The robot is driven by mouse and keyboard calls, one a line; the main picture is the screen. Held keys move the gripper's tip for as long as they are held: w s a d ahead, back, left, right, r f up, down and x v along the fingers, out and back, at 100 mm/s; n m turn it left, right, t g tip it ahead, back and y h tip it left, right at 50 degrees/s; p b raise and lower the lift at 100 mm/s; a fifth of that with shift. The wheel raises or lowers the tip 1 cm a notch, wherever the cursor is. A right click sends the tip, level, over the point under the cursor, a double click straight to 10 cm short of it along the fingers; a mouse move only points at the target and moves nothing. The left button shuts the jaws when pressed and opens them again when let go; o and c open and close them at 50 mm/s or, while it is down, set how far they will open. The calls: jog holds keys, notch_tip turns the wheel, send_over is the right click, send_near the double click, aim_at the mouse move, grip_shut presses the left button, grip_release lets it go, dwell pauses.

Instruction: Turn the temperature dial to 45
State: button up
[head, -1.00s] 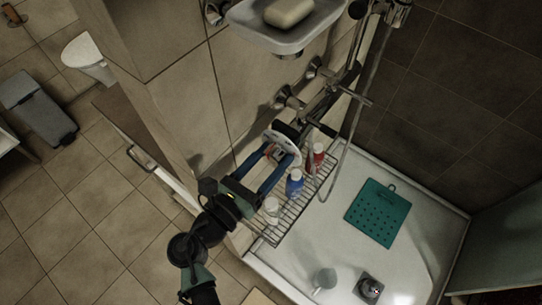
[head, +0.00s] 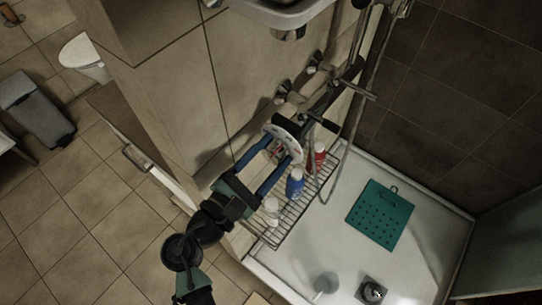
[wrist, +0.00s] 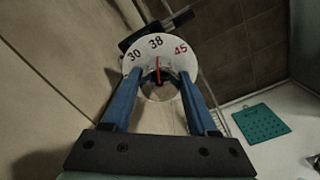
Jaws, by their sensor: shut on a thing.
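The temperature dial is a white disc (wrist: 180,52) marked 30, 38 and a red 45, at the end of the dark shower mixer bar. A red pointer (wrist: 158,66) points up, close to the 38 and left of the 45. In the head view the dial (head: 284,130) is low on the tiled wall. My gripper (wrist: 160,76) has its two blue fingers on either side of the dial's hub, shut on it. The head view shows my gripper (head: 283,148) reaching the dial from the lower left. The finger contact is partly hidden.
A wire rack (head: 270,234) below the dial holds a blue bottle (head: 295,184), a red bottle (head: 317,157) and a white bottle (head: 271,208). A shower hose (head: 366,118) hangs at right. A teal mat (head: 380,214) lies on the white shower tray (head: 330,255).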

jog(key=m+b, duration=0.1)
jog(key=m, duration=0.1)
jog(key=m+b, duration=0.2)
jog(key=shift+f+m, duration=0.2)
jog(key=shift+m, duration=0.1)
jog(key=shift+r+m+b, duration=0.1)
jog(key=shift+m+b, duration=1.25)
jog(key=shift+m, duration=0.75)
jog(key=o, duration=1.4)
jog(key=shift+r, duration=0.1)
jog(key=b+v, duration=0.1)
jog(key=v, duration=1.2)
